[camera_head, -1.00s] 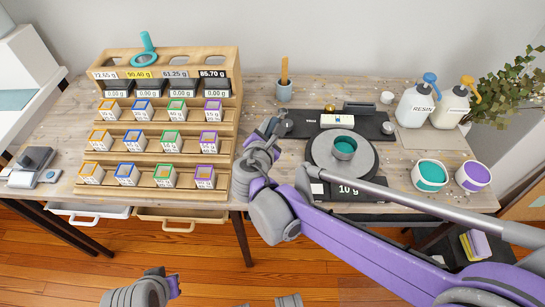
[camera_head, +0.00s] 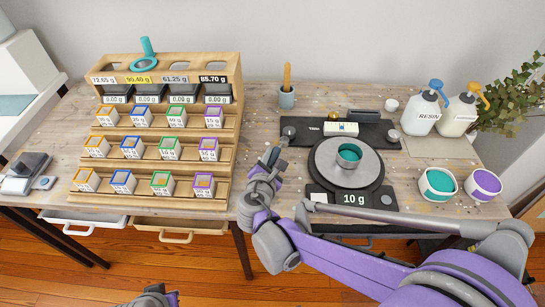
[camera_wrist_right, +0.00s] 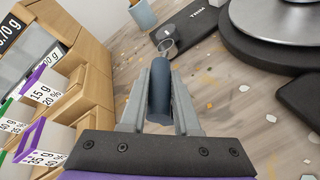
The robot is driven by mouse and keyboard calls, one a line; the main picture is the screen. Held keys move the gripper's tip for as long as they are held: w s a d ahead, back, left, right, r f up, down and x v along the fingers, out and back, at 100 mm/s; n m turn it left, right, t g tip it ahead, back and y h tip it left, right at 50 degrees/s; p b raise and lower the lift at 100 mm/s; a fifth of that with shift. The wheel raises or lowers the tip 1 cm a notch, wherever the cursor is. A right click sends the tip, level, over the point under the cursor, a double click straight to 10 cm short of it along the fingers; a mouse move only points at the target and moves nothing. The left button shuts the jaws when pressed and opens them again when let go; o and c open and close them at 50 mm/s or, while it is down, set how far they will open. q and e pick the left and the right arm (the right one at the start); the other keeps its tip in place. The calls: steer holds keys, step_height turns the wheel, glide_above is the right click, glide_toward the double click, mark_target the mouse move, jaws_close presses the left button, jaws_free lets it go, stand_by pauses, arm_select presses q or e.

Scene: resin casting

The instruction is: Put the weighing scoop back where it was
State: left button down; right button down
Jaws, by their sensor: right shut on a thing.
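My right gripper (camera_head: 272,160) is shut on the weighing scoop. In the right wrist view the scoop's dark blue-grey handle (camera_wrist_right: 159,95) stands between the fingers (camera_wrist_right: 158,105). A small round metallic cup (camera_wrist_right: 166,44) shows beyond the handle. In the head view this small grey cup shape (camera_head: 289,131) overlaps the left end of the black TRIM plate (camera_head: 300,130). I cannot tell whether it touches the plate or the table. Only a grey and purple piece of my left arm shows at the bottom edge; its gripper is out of view.
A round scale (camera_head: 345,174) reading 10 g holds a teal cup (camera_head: 349,154). A wooden rack (camera_head: 237,118) of small boxes stands close on the left. A blue-grey pot with a stick (camera_head: 286,98) stands behind. Resin bottles (camera_head: 422,112) and two tubs (camera_head: 438,183) are right.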

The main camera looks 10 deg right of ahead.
steer(key=shift+f+b, duration=0.3)
steer(key=shift+f, duration=0.25)
steer(key=c, duration=0.6)
jaws_free()
steer(key=shift+c, duration=0.2)
steer(key=shift+r, duration=0.2)
steer(key=shift+s+a+r+p, duration=0.3)
steer(key=shift+s+r+p, duration=0.1)
steer(key=shift+r+p, duration=0.3)
steer(key=p+v, duration=0.1)
steer(key=v, duration=1)
steer(key=shift+f+p, duration=0.1)
steer(key=shift+p, duration=0.3)
steer(key=shift+s+f, duration=0.1)
